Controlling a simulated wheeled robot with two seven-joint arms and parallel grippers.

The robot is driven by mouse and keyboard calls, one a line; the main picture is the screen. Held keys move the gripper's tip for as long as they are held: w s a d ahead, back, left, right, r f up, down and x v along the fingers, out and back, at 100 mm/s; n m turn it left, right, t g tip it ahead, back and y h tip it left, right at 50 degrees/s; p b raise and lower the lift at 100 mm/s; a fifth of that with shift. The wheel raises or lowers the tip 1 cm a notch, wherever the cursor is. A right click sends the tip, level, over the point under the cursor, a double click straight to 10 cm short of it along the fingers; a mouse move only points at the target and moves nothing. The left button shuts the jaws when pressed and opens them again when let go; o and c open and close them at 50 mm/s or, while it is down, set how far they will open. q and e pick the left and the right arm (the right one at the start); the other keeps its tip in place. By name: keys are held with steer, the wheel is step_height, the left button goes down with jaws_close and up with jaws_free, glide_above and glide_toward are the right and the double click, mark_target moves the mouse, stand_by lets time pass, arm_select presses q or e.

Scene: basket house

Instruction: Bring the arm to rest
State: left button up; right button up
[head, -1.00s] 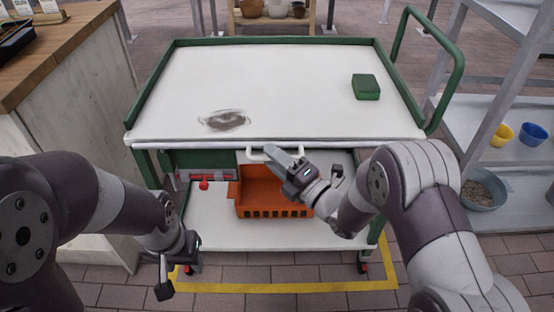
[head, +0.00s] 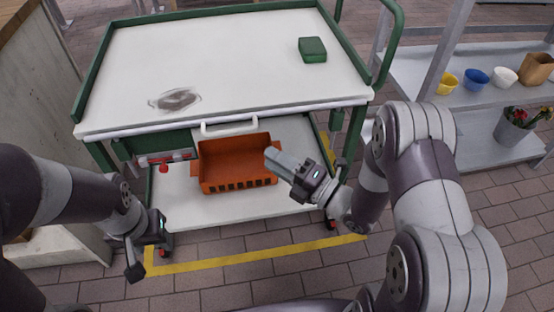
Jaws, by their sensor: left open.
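My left gripper (head: 150,260) hangs open and empty in front of the lower left of the cart, its fingers pointing down. My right gripper (head: 278,160) is in front of the orange basket's right end, its fingers pointing left and up. It overlaps the cart's lower shelf in the picture, and I cannot tell whether its fingers are apart. Nothing shows in it. The green and white cart (head: 220,60) stands ahead, with a white handle (head: 229,128) on its near edge.
Grey shelving (head: 430,75) with bowls stands at the right, a wooden-topped counter at the left. The near floor is open.

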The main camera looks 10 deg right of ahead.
steer(key=d+f+m+g+h, duration=0.4)
steer(key=d+f+m+h, duration=0.4)
steer(key=f+m, duration=0.45)
steer(key=s+d+r+m+g+h, duration=0.2)
steer(key=s+m+g+h, duration=0.15)
steer(key=s+m, duration=0.3)
steer(key=s+d+r+m+g+h, duration=0.25)
steer(key=s+m+g, duration=0.25)
steer(key=m, duration=0.3)
steer(key=a+r+m+p, duration=0.1)
steer(key=a+r+p, duration=0.2)
steer(key=r+p, duration=2.9)
step_height(320, 180, up, 4)
steer(key=shift+s+a+r, duration=0.1)
steer(key=shift+s+a, duration=0.05)
steer(key=shift+s, duration=0.25)
